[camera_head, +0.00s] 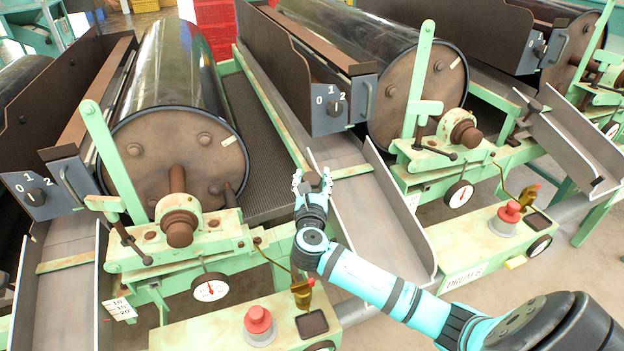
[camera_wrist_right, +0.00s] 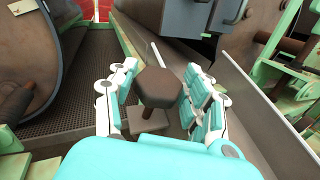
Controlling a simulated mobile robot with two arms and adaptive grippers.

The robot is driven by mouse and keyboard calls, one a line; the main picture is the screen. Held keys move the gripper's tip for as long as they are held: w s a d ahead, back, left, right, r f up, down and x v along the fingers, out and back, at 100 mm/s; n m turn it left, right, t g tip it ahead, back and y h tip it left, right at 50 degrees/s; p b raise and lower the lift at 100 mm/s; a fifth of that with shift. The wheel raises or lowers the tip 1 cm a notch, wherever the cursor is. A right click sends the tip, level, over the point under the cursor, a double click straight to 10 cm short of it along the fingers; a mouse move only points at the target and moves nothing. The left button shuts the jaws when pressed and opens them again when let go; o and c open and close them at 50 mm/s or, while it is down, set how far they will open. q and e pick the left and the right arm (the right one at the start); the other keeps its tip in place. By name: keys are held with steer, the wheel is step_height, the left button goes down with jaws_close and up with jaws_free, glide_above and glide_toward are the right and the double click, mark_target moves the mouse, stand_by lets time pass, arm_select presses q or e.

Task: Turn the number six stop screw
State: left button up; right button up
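The stop screw has a dark brown, hexagonal head (camera_wrist_right: 158,87) and fills the middle of the right wrist view. In the head view its head (camera_head: 312,181) is small and partly hidden by my right gripper. My right gripper (camera_head: 312,184) is at the screw, beside the metal chute. In the right wrist view its fingers (camera_wrist_right: 158,98) stand on both sides of the head, with a visible gap at the left; contact at the right is unclear. A plate reading DRUM 6 (camera_head: 464,279) is on the green frame at right. My left gripper is not in view.
The grey chute (camera_head: 375,215) with raised side walls runs right of my gripper. A large drum (camera_head: 180,135) and dark mesh (camera_head: 262,150) lie to the left. Another drum (camera_head: 415,85) stands behind at right. Red buttons (camera_head: 258,320) and gauges (camera_head: 459,194) sit on the green frames.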

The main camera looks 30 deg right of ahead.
steer(key=c, duration=0.7)
steer(key=shift+m+g+h, duration=0.3)
steer(key=shift+m, duration=0.1)
steer(key=m+g+h+p, duration=0.2)
steer(key=m, duration=0.1)
steer(key=shift+w+a+r+g, duration=0.1)
steer(key=shift+a+g, duration=0.05)
steer(key=shift+g, duration=0.25)
steer(key=m+g+h+p, duration=0.1)
steer(key=m+g+h, duration=0.1)
steer(key=m+g, duration=0.1)
steer(key=shift+g, duration=0.3)
steer(key=m+g, duration=0.3)
steer(key=shift+w+g+h, duration=0.1)
steer(key=shift+g+h, duration=0.2)
steer(key=shift+h, duration=0.1)
steer(key=shift+f+m+g+b, duration=0.15)
steer(key=shift+m+g+b, duration=0.25)
steer(key=shift+m+g, duration=0.75)
steer(key=shift+f+m+g+b, duration=0.1)
steer(key=shift+m+g+b, duration=0.3)
steer(key=shift+m+g, duration=0.75)
steer(key=shift+f+g+y, duration=0.1)
steer(key=shift+g+y, duration=0.2)
steer(key=shift+g, duration=0.3)
